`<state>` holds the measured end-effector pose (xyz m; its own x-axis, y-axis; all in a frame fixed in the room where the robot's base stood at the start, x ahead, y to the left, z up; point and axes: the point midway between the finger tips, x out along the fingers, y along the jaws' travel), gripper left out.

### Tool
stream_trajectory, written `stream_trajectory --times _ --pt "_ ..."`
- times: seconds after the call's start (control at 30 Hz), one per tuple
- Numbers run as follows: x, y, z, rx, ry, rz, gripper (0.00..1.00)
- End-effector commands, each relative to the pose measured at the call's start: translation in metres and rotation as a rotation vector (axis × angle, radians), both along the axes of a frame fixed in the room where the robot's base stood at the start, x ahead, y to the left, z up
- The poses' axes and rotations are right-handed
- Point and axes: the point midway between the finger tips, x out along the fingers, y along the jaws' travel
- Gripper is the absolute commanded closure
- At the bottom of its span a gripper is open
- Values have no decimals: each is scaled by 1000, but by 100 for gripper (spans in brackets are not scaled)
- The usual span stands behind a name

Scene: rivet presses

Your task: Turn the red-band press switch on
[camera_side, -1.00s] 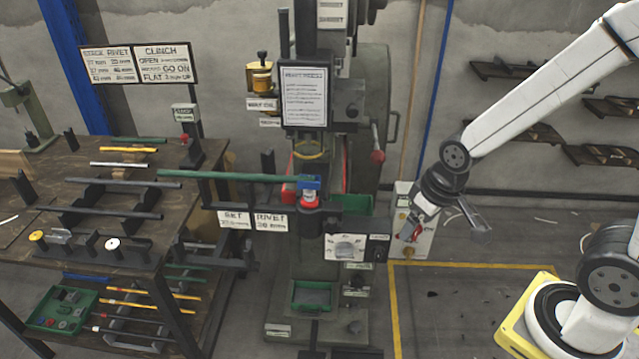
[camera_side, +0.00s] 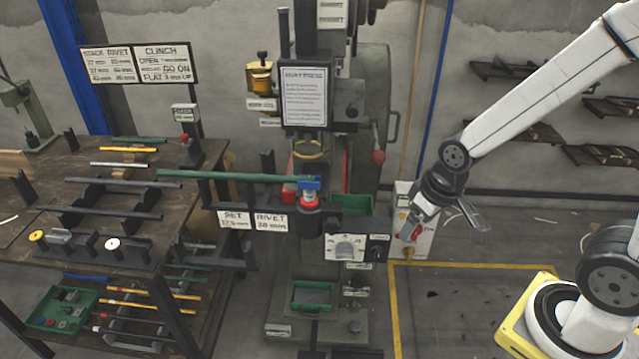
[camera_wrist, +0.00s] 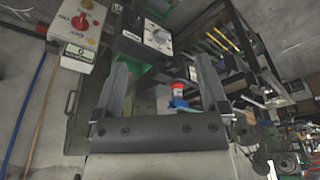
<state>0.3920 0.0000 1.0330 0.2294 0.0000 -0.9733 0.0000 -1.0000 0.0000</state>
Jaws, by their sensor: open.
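A pale switch box (camera_side: 424,240) with a red lever (camera_side: 403,224) stands right of the press. It also shows at the upper left of the wrist view (camera_wrist: 72,49), with a red knob (camera_wrist: 81,21). My gripper (camera_side: 445,227) is open and empty, close to the box and partly in front of it in the side view. In the wrist view its fingers (camera_wrist: 160,72) are spread with nothing between them. The press has a red band (camera_side: 310,203) under a blue piece (camera_side: 309,184). I cannot tell the switch's setting, or whether a finger touches the lever.
A dial panel (camera_side: 345,247) sits on the press front, left of the switch box. A long green bar (camera_side: 230,176) reaches the press from the left. A workbench (camera_side: 130,258) with rods stands at left.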

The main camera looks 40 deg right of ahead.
Motion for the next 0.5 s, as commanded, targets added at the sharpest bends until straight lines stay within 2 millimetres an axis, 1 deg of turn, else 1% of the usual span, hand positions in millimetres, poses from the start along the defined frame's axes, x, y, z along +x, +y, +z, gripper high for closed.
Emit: stream_trajectory --times 0.03,0.1,0.27,0.5 --pt "0 0 0 0 0 0 22" --pt "0 0 1 0 -1 0 41" --pt "1 0 7 0 -4 0 41" --pt "1 0 29 0 -5 0 41"
